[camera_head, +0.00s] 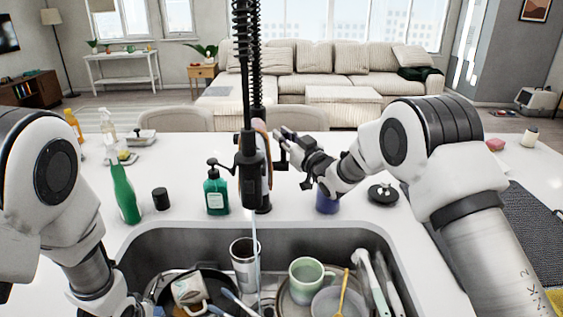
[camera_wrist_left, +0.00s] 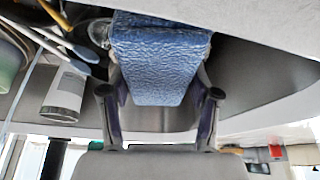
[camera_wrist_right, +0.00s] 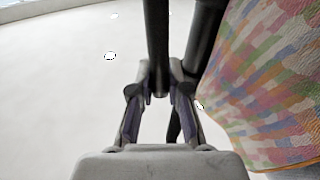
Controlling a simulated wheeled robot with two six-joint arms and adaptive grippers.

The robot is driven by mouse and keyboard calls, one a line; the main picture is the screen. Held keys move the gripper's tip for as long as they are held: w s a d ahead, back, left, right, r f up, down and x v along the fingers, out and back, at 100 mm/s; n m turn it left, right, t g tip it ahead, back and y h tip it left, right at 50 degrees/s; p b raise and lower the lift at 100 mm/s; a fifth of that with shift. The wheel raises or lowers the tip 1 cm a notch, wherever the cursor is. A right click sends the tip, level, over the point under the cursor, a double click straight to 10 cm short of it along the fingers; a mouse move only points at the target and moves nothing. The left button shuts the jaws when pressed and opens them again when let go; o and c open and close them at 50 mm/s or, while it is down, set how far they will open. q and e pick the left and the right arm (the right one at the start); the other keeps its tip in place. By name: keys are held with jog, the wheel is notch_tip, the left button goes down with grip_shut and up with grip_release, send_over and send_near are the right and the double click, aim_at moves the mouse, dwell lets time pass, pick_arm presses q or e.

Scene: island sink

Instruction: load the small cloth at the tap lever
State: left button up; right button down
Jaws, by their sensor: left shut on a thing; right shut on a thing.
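The black tap (camera_head: 250,165) stands behind the sink. My right gripper (camera_head: 280,148) is beside it on the right. In the right wrist view my right gripper (camera_wrist_right: 160,88) is shut on a slim dark bar (camera_wrist_right: 158,35), which looks like the tap lever. A multicoloured patchwork cloth (camera_wrist_right: 275,85) hangs to the right of the bar, apart from the fingers. In the left wrist view my left gripper (camera_wrist_left: 161,98) is shut on a thick blue crinkled cloth-like pad (camera_wrist_left: 160,60), above the sink. Its fingertips are not visible in the head view.
The sink holds a metal tumbler (camera_head: 244,262), a green mug (camera_head: 308,280), a pan and utensils.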

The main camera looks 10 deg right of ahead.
jog(key=c, duration=1.1)
grip_release()
jog(key=shift+f, duration=0.1)
jog(key=v, duration=1.1)
jog(key=shift+s+d+f, duration=0.1)
jog(key=shift+s+d, duration=0.05)
jog(key=shift+s, duration=0.25)
